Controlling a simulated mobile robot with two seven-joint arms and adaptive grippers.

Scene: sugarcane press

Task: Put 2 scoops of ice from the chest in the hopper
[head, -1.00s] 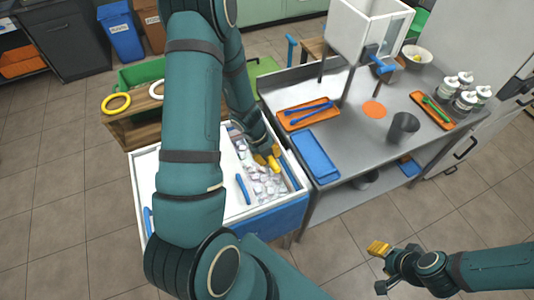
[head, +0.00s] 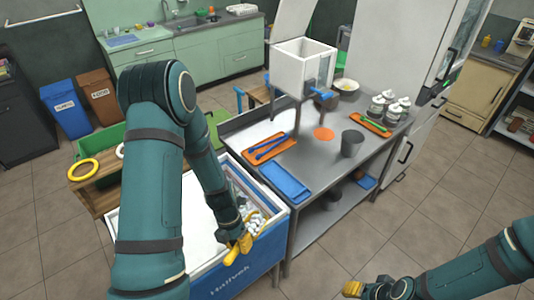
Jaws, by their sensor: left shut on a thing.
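The white ice chest (head: 235,274) with a blue front stands at the lower middle, its right part open. White ice lumps (head: 258,222) show inside, beside my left gripper. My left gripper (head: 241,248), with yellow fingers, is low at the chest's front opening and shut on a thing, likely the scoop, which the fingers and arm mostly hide. The hopper (head: 302,68), a white open-topped box with a blue lever below, stands on the steel table's far side, well apart from the gripper. My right gripper (head: 364,289) is at the bottom right, over the floor; its opening is unclear.
The steel table (head: 300,187) right of the chest holds an orange tray (head: 268,151) with blue tools, a blue tray (head: 284,182), a dark cup (head: 352,144) and white-topped jars (head: 388,106). A wooden stand with yellow rings (head: 83,170) is left. Floor at right is clear.

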